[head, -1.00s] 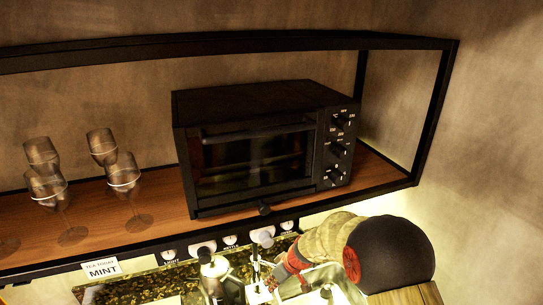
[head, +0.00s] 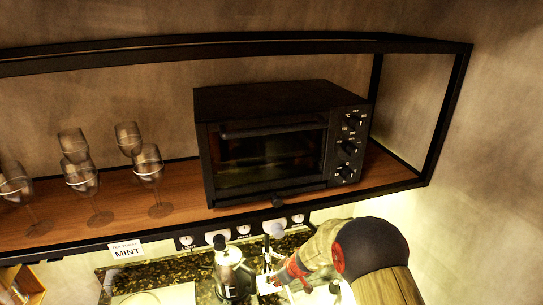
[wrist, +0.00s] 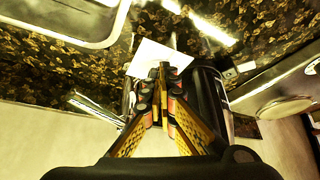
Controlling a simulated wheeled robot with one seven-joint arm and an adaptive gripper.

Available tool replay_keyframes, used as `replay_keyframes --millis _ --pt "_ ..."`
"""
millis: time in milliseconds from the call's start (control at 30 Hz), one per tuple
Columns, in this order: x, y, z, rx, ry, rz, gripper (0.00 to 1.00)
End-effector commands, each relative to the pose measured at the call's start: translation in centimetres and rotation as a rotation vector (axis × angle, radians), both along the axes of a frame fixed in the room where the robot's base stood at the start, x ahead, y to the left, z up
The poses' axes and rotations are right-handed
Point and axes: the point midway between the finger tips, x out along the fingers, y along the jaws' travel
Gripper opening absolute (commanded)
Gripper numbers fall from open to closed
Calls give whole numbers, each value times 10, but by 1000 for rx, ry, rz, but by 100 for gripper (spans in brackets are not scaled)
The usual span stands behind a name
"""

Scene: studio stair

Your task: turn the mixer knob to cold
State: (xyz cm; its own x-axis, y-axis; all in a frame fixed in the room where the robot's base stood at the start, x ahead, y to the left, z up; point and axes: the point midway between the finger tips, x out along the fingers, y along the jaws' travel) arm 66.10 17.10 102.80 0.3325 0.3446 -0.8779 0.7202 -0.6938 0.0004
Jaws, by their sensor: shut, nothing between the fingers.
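My gripper (head: 270,284) reaches in from the right at the lower edge of the head view, low over the counter. In the wrist view its yellow-sided fingers (wrist: 162,70) are together at the tips with nothing between them. They point toward a white square (wrist: 158,58) on the dark speckled counter. I cannot make out a mixer knob for certain. A thin upright fitting with a pale rounded top (head: 276,231) stands beside the gripper in the head view and may be the mixer. Its lower part is crowded by my gripper, and no cold mark is legible.
A black-and-steel vessel (head: 230,272) stands left of my gripper. A black toaster oven (head: 270,150) and several glasses (head: 80,178) stand on the shelf above. Small round dials (head: 243,230) line its front edge. A steel-rimmed basin (wrist: 70,22) shows in the wrist view.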

Motion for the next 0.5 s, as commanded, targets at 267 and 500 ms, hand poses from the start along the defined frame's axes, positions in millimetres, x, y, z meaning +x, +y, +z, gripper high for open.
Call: replay_keyframes --millis 267,500 --pt "0 0 -28 0 0 0 0" --pt "0 0 -29 0 0 0 0"
